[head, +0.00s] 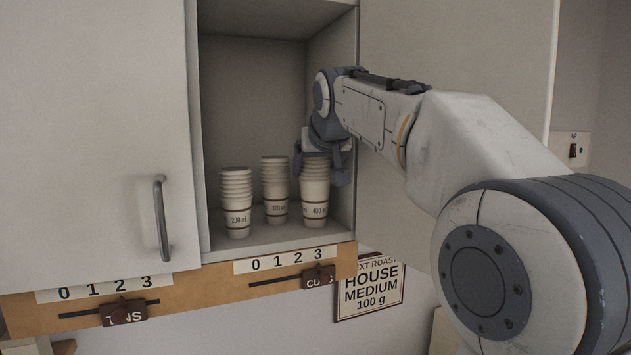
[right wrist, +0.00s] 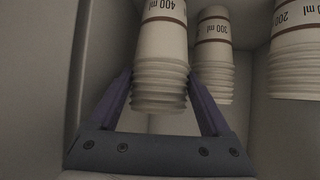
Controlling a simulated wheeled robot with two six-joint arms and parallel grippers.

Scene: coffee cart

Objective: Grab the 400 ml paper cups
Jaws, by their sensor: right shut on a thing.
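The stack of 400 ml paper cups (head: 315,197) stands upright at the right of the open cabinet, its label facing out. It also shows in the right wrist view (right wrist: 162,50), upside down in that picture. My right gripper (head: 322,168) reaches in from the right and is shut on this stack near its top, one finger on each side. In the right wrist view the fingers (right wrist: 160,95) flank the stacked rims. My left gripper is not in view.
A 200 ml stack (head: 237,200) stands at the left of the shelf and a 300 ml stack (head: 275,190) in the middle, close to the 400 ml stack. The closed left door (head: 95,130) and the cabinet's right wall (head: 340,215) bound the opening.

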